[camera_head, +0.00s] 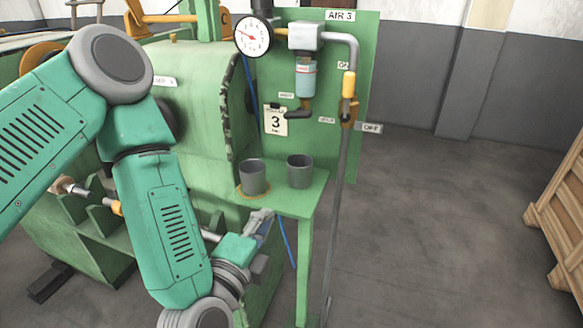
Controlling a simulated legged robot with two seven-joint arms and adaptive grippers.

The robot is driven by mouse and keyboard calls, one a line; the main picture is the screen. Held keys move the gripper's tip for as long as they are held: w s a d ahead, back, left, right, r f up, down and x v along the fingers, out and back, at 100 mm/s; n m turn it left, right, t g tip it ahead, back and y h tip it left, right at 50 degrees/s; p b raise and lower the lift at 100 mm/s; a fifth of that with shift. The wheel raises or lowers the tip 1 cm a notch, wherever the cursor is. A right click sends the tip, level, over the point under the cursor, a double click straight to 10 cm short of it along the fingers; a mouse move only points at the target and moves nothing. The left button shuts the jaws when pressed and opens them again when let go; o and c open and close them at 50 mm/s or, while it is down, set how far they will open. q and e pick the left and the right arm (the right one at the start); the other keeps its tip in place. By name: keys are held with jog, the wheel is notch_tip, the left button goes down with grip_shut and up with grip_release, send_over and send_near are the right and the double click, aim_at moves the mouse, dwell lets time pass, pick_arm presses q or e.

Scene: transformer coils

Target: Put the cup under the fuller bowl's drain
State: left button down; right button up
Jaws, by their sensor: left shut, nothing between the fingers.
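One bowl (305,82) with a pale blue body hangs under a grey-white head on the green panel; its fill level is too small to tell. A dark elbow drain (298,113) sits below it. Two dark grey cups stand upright on the small green shelf: a left cup (252,177), on a brownish ring mark, and a right cup (300,172), almost below the drain. My left gripper (265,220) is shut and empty, close to the shelf's front left edge and below the left cup, apart from both cups. My right gripper is out of view.
A pressure gauge (252,36) and a tag with a 3 (275,121) are beside the bowl. A grey pipe with a yellow-handled valve (348,86) runs down right of the shelf (283,204). A wooden crate (562,215) stands far right. The floor between is clear.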

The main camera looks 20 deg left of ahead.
aim_at(296, 172)
pick_arm(q)
jog(key=w+p, duration=0.1)
jog(key=w, duration=0.2)
jog(key=w+p, duration=0.2)
jog(key=w, duration=0.2)
jog(key=w+p, duration=0.1)
jog(key=w, duration=0.3)
jog(key=shift+w+d+r+p, duration=0.2)
jog(key=shift+w+d+p, duration=0.05)
jog(key=shift+d+p, duration=0.05)
jog(key=shift+w+d, duration=0.1)
jog(key=shift+w, duration=0.5)
jog(key=shift+w+d, duration=0.1)
jog(key=shift+w, duration=0.05)
jog(key=shift+w+d+f, duration=0.15)
jog(key=shift+w, duration=1)
jog(key=shift+w+r+p, duration=0.2)
jog(key=shift+w+p, duration=0.1)
jog(key=shift+w, duration=0.05)
